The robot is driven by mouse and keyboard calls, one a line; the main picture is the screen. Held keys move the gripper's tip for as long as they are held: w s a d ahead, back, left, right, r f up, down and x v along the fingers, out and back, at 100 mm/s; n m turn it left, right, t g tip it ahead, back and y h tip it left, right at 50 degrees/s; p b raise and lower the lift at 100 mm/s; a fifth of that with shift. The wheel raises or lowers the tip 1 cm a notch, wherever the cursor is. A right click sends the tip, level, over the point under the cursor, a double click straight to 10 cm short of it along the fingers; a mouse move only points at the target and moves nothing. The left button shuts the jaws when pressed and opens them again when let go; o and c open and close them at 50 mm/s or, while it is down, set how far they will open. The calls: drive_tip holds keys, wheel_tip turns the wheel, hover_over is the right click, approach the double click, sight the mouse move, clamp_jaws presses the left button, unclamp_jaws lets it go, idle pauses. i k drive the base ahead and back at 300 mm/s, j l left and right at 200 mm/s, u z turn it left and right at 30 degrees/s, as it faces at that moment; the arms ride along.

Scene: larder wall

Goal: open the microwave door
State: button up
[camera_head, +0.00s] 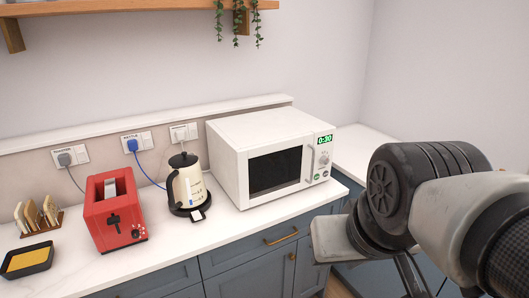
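The white microwave (262,135) stands on the counter in the middle of the head view, its front turned toward the lower right. Its door with the dark window (274,171) is closed. A vertical handle (311,165) sits at the door's right edge, beside a panel with a green lit display (325,139) and round knobs. My arm fills the right side of the view, in front of the lower cabinets and apart from the microwave. My gripper's fingers cannot be made out clearly, so whether it is open or shut cannot be told.
A cream kettle (188,184) stands close to the microwave's left. A red toaster (115,211), toast rack (39,215) and black dish (27,260) are farther left. The counter (235,226) before the microwave is clear. A shelf (120,8) with hanging plants is above.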

sight(266, 171)
drive_tip(key=i+j+z, duration=0.15)
drive_tip(key=i+z, duration=0.2)
drive_tip(key=i, duration=0.75)
